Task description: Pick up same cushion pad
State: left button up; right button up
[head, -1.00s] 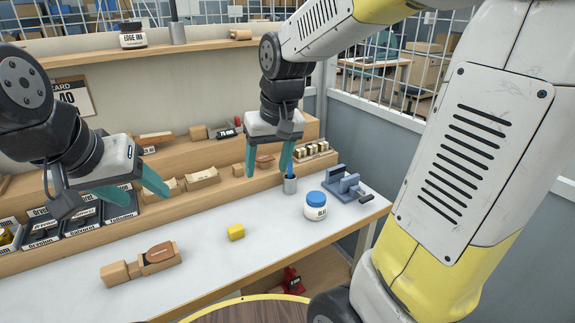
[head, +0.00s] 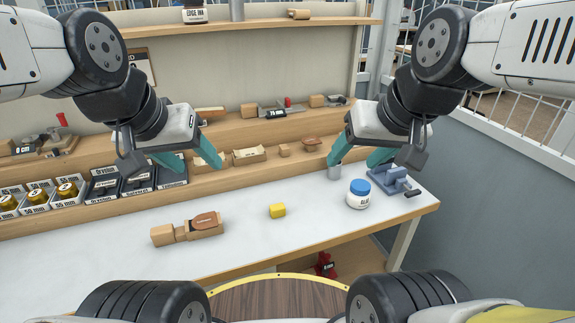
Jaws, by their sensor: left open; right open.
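I cannot tell for sure which thing is the cushion pad. A small yellow block (head: 278,210) lies alone on the white worktop. Left of it, a wooden holder (head: 205,229) carries a brown oval piece (head: 206,219), with a smaller wooden block (head: 162,235) at its left end. My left gripper (head: 200,168) is open and empty, in the air up and left of the yellow block. My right gripper (head: 350,164) is open and empty, in the air up and right of it, in front of a grey cup (head: 334,173).
A white jar with a blue lid (head: 359,194) and a blue stand (head: 388,181) are at the worktop's right end. Wooden pieces, including a brown-topped one (head: 311,144), sit on the rear shelf. Labelled boxes (head: 104,186) stand at left. The middle of the white worktop (head: 310,233) is mostly clear.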

aim_at(206, 221)
jog(key=k+u, duration=0.1)
jog(key=u, duration=0.3)
jog(key=k+j+u, duration=0.1)
jog(key=u, duration=0.25)
jog(key=k+j+u, duration=0.1)
jog(key=u, duration=0.3)
